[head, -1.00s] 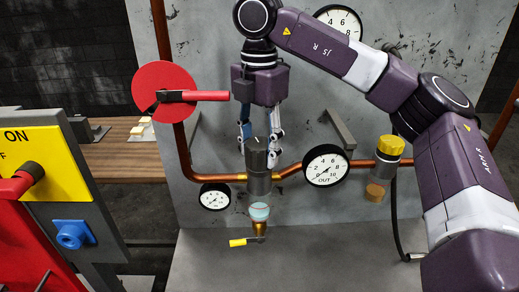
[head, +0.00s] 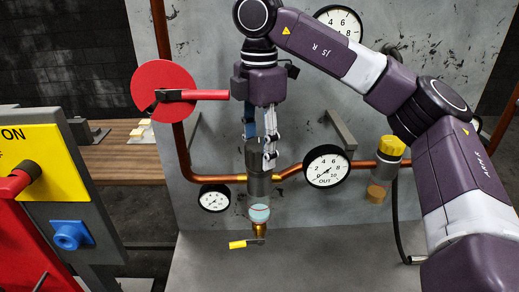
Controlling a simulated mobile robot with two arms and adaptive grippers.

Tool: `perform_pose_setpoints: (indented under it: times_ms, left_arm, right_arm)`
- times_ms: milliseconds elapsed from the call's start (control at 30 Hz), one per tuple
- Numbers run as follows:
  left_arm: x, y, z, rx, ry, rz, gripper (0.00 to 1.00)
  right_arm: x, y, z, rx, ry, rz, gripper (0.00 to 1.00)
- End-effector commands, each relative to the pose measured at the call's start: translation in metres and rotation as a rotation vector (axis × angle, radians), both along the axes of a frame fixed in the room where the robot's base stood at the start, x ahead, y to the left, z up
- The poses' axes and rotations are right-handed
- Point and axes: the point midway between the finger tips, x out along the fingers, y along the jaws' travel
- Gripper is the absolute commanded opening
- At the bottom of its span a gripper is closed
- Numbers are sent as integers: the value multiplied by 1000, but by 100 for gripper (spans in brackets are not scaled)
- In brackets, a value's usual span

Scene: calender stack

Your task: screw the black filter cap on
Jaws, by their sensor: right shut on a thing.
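The black filter cap (head: 256,157) is a dark cylinder sitting upright at the top of the grey filter housing (head: 258,186). The housing joins the copper pipe and has a clear bowl (head: 259,213) below it. My right gripper (head: 259,158) points straight down with its fingers on both sides of the cap, shut on it. One finger partly covers the cap's right side. I cannot tell how far the thread is engaged. My left gripper is not in view.
A gauge marked OUT (head: 327,167) is close right of the housing, and a smaller gauge (head: 214,198) is lower left. A red lever (head: 195,95) reaches close to my right wrist. A yellow-capped fitting (head: 391,146) is farther right. A yellow-handled valve (head: 246,243) hangs below the bowl.

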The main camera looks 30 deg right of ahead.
Motion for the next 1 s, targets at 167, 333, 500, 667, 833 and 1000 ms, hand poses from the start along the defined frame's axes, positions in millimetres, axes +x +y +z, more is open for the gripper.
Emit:
perform_pose_setpoints:
  times_ms: [167, 333, 500, 667, 833, 1000]
  left_arm:
    - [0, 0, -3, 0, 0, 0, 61]
    - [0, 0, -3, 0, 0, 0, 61]
    - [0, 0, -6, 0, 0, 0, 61]
    - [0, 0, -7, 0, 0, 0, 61]
    - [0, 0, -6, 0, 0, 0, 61]
    - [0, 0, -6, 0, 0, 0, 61]
  right_arm:
    - [1, 0, 1, 2, -5, -88, 18]
    - [1, 0, 2, 2, -5, -89, 18]
    - [1, 0, 1, 2, -6, -144, 18]
    - [1, 0, 2, 4, -6, -260, 18]
    - [1, 0, 2, 3, -6, -280, 18]
    - [1, 0, 2, 3, -6, -290, 18]
